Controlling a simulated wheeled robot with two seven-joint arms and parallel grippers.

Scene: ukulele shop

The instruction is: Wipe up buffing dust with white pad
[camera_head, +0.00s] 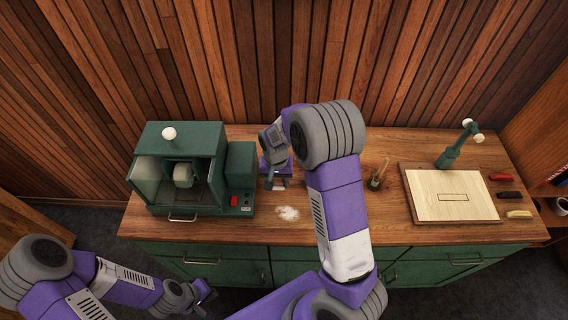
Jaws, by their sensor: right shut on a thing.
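The buffing dust (287,213) is a pale, whitish patch on the wooden bench top, right of the green buffing machine. My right gripper (277,184) points down just behind the dust, close to the bench top. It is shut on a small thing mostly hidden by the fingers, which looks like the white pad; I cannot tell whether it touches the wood. My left gripper (203,293) is low in front of the bench, away from the dust; its jaws are too small to read.
The green buffing machine (180,143) stands left of the dust. My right arm covers the middle bench.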

